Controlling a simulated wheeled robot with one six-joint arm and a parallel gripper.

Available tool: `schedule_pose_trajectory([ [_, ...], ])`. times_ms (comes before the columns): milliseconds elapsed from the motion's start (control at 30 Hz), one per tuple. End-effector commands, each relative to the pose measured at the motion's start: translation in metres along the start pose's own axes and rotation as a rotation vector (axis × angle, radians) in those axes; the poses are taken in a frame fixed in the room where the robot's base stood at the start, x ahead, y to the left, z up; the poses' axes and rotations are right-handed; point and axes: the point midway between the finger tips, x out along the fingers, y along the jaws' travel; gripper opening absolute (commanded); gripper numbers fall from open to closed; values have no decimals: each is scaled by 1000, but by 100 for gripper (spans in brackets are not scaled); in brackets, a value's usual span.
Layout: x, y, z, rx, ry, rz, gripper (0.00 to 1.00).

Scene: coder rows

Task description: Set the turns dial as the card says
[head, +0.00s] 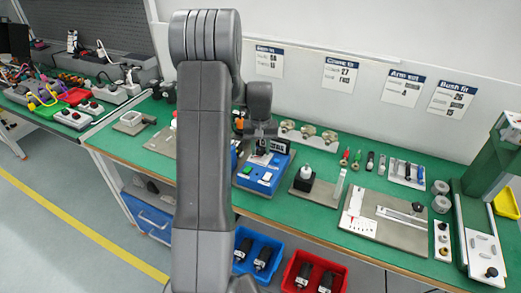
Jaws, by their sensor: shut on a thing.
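A blue box-shaped unit (264,181) with a pale switch and a green button on its top stands on the green bench, just right of my arm. My gripper (262,149) is at the back of this unit, pointing down, and looks shut on a small part there. That part seems to be the turns dial, but its scale and pointer are too small and covered to read. Several white cards hang on the back wall, the leftmost (269,62) above the unit. Their headings and numbers are only partly legible.
My arm hides part of the bench (145,143) left of the unit. Blue and red bins (314,272) sit below the bench.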

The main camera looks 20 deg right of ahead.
Motion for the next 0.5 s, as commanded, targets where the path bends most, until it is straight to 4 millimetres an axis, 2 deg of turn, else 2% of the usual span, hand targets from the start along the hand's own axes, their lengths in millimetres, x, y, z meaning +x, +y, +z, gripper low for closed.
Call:
schedule_pose_trajectory([
  [500,0,0,-1,488,3,0,11],
])
